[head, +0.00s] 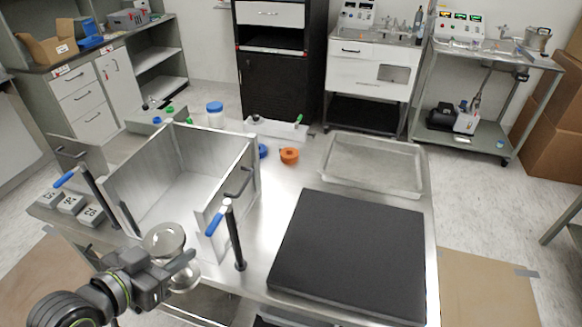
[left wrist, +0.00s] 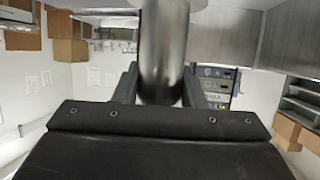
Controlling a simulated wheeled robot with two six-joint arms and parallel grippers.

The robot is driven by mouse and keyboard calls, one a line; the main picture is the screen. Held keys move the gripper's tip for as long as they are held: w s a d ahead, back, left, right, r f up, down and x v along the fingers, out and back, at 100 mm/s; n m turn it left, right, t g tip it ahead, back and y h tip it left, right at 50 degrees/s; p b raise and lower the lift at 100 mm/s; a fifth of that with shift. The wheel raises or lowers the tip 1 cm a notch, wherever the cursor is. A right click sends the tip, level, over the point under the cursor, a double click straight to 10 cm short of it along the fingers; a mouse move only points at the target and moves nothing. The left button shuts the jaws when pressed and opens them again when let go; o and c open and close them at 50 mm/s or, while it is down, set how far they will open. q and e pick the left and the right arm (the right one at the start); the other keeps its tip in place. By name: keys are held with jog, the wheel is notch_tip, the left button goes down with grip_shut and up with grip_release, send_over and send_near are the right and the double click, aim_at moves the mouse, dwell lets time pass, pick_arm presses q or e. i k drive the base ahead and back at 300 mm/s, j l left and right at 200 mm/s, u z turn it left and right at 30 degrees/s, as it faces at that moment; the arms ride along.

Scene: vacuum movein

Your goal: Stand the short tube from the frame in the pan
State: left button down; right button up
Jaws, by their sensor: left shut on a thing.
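My left gripper (head: 180,268) is shut on a shiny metal tube at the front left of the steel table. The tube (head: 164,239) has a round flange-like top above the fingers and a rounded lower end below them. In the left wrist view the tube (left wrist: 163,55) stands as a grey cylinder between the two fingers. The pan (head: 372,166), a shallow metal tray, lies empty at the back right of the table, well away from the gripper. I cannot tell for certain which thing is the frame. My right gripper is not in view.
An open metal box (head: 228,184) stands just behind the gripper. A black post with a blue handle (head: 234,238) stands right of the tube. A black slab (head: 350,252) covers the front right. An orange ring (head: 289,156) lies left of the pan.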

aim_at(392, 171)
jog(key=k+l+z, duration=0.1)
jog(key=l, duration=0.75)
jog(key=k+l+z, duration=0.15)
jog(key=l, duration=0.65)
jog(key=i+l+z, duration=0.25)
jog(key=i+l, duration=0.75)
jog(key=i, duration=0.1)
